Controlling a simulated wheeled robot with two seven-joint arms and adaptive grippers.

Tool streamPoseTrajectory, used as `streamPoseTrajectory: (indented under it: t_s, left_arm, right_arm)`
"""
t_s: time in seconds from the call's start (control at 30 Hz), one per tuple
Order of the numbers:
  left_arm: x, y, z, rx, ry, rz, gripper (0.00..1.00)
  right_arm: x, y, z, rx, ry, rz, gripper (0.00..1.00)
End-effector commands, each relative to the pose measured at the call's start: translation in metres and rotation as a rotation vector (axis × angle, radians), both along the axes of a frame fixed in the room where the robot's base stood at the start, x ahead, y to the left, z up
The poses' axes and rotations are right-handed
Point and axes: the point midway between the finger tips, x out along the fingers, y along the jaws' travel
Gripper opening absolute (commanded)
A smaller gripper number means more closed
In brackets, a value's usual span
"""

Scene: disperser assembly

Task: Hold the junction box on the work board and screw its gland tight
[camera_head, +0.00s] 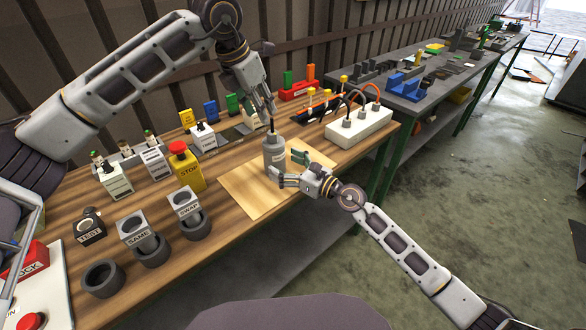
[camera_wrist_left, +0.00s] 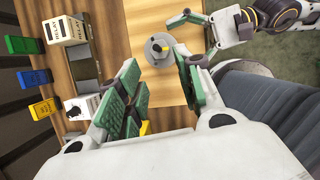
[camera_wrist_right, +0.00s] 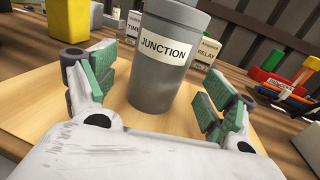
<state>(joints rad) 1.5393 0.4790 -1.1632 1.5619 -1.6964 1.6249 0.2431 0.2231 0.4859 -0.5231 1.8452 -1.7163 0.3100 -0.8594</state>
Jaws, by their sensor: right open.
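The junction box (camera_head: 274,156) is a grey cylinder standing upright on the light wooden work board (camera_head: 245,198). Its "JUNCTION" label (camera_wrist_right: 165,48) faces my right wrist camera. A small dark and yellow part, seemingly the gland (camera_wrist_left: 162,47), shows on its top in the left wrist view. My right gripper (camera_wrist_right: 155,95) is open, low at the board, with its fingers to either side of the box and gaps visible. My left gripper (camera_head: 268,108) is above the box, pointing down at its top. Its fingers (camera_wrist_left: 160,88) stand apart, with nothing seen held between them.
A yellow STOP box (camera_head: 186,170) with a red button and several labelled boxes stand left of the board. A white block (camera_head: 358,128) with cables stands right of it. Grey rings (camera_head: 103,277) line the front left edge. The board's near part is clear.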

Motion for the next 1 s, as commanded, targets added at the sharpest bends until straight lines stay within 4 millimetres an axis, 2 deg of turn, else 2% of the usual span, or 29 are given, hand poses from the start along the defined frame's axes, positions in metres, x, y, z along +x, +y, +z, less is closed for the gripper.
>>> streamPoseTrajectory:
  t_s: [0.5, 0.93, 1.0]
  left_arm:
    - [0.000, 0.000, 0.000, 0.000, 0.000, 0.000, 0.36]
    - [0.000, 0.000, 0.000, 0.000, 0.000, 0.000, 0.36]
    - [0.000, 0.000, 0.000, 0.000, 0.000, 0.000, 0.36]
  right_arm:
    - [0.029, 0.032, 0.000, 0.001, 0.001, 0.001, 0.84]
    - [0.031, 0.035, 0.000, -0.001, -0.001, 0.001, 0.84]
    - [0.031, 0.035, 0.000, 0.000, 0.000, 0.001, 0.77]
